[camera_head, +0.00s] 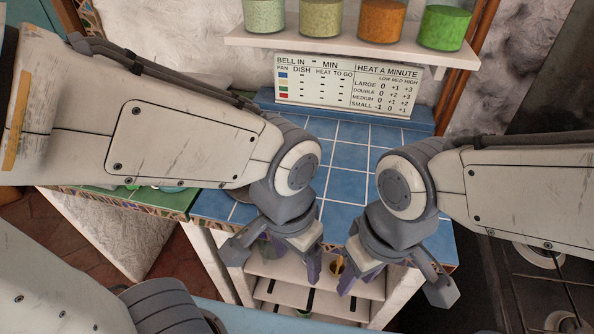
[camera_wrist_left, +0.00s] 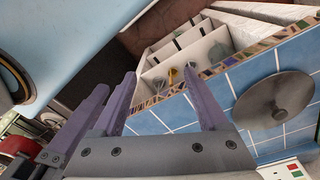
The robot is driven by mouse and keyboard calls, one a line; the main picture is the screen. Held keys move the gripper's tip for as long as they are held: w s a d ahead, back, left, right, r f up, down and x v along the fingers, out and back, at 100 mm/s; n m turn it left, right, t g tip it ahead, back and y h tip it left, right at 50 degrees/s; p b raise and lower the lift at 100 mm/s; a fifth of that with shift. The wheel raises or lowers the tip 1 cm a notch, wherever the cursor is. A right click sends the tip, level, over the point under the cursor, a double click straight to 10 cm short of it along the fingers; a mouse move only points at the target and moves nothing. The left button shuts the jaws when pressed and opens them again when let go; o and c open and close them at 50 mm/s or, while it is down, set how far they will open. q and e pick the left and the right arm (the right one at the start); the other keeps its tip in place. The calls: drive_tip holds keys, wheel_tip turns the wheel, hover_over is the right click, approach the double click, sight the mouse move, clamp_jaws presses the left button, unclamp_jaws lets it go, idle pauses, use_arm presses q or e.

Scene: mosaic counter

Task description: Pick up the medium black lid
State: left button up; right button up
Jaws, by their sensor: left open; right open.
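A round dark grey lid-like disc with a central knob (camera_wrist_left: 276,104) lies on the blue tiled counter in the left wrist view; I cannot tell if it is the medium black lid. In the head view only a sliver of a disc (camera_head: 241,195) shows beside my left forearm. Narrow black shapes (camera_wrist_left: 177,42) show in the shelf unit below the counter; I cannot tell what they are. My left gripper (camera_head: 276,258) is open and empty over the counter's front edge. It also shows in the left wrist view (camera_wrist_left: 160,76). My right gripper (camera_head: 392,282) is open and empty to its right.
The white shelf unit (camera_head: 284,271) under the counter holds several utensils in its lower part. The blue tiled counter (camera_head: 345,187) is clear between my arms. A sign board (camera_head: 346,86) stands at the back, under a shelf of coloured jars (camera_head: 382,20).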

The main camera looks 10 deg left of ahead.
use_arm(q)
drive_tip(key=w+a+r+n+t+y+p, duration=0.15)
drive_tip(key=w+a+n+p, duration=0.35)
drive_tip(key=w, duration=0.5)
drive_tip(key=w+a+r+n+t+y+p, duration=0.1)
drive_tip(key=w+a+r+n+y+p, duration=0.15)
drive_tip(key=w+n, duration=0.5)
drive_tip(key=w+a+f+n, duration=0.1)
drive_tip(key=w+a+f, duration=0.1)
drive_tip(key=w, duration=0.1)
drive_tip(key=w+a+f+n+p, duration=0.1)
drive_tip(key=w+a+f, duration=0.1)
drive_tip(key=w, duration=0.1)
drive_tip(key=w+a+f+n, duration=0.1)
drive_tip(key=w+a+f, duration=0.1)
drive_tip(key=shift+w+f+t, duration=0.2)
drive_tip(key=shift+w+t, duration=0.05)
drive_tip(key=shift+w, duration=0.15)
drive_tip(key=shift+d+p+x, duration=0.15)
drive_tip(key=shift+p+x, duration=0.1)
drive_tip(key=shift+x, duration=1.25)
drive_tip(key=shift+d+p+x, duration=0.1)
drive_tip(key=shift+p+x, duration=0.15)
drive_tip(key=shift+x, duration=1.25)
drive_tip(key=shift+f, duration=0.1)
clamp_jaws()
